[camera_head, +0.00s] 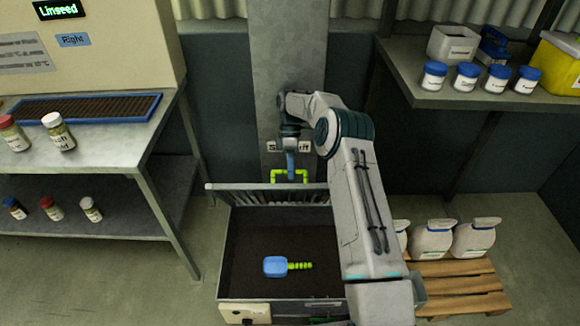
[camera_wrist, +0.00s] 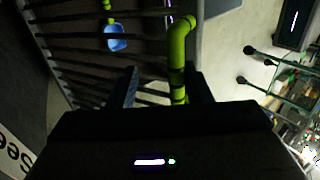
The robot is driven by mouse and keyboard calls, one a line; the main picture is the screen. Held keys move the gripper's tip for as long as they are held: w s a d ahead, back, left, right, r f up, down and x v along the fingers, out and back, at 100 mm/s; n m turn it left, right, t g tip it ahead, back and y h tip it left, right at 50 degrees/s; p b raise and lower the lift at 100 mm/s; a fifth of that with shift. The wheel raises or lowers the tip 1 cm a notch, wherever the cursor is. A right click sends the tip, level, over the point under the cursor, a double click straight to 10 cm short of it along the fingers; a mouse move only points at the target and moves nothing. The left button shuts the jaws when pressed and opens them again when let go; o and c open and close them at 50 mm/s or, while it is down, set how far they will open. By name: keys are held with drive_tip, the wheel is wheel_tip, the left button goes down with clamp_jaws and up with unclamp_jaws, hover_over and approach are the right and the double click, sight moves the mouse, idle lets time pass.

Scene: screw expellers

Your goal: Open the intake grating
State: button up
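The intake grating (camera_head: 268,196) stands raised at the back of the intake bin (camera_head: 222,262), its bars steeply tilted. The front of the bin is uncovered and shows dark contents. A yellow-green handle (camera_head: 305,175) sits on the grating's upper edge. My gripper (camera_head: 290,168) is at this handle. In the wrist view, the grating bars (camera_wrist: 75,62) and the handle (camera_wrist: 177,58) show beyond my gripper (camera_wrist: 163,88). Its fingers are apart, with the handle between them, nearer the right finger and with a gap on the left. Contact is not clear.
A blue scoop (camera_head: 275,266) with a green grip lies in the bin. A metal table (camera_head: 110,155) with jars stands left. White sacks (camera_head: 432,239) on a pallet (camera_head: 455,279) are right. A shelf (camera_head: 415,88) with blue-lidded jars is at upper right.

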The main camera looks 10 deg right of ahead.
drive_tip(key=shift+s+a+r, duration=0.1)
drive_tip(key=shift+r, duration=0.15)
drive_tip(key=shift+a, duration=0.1)
drive_tip(key=s+d+r+p, duration=0.1)
drive_tip(key=s+d+r, duration=0.4)
drive_tip(key=d+r, duration=0.5)
drive_tip(key=shift+d+r, duration=0.35)
drive_tip(key=shift+r, duration=0.2)
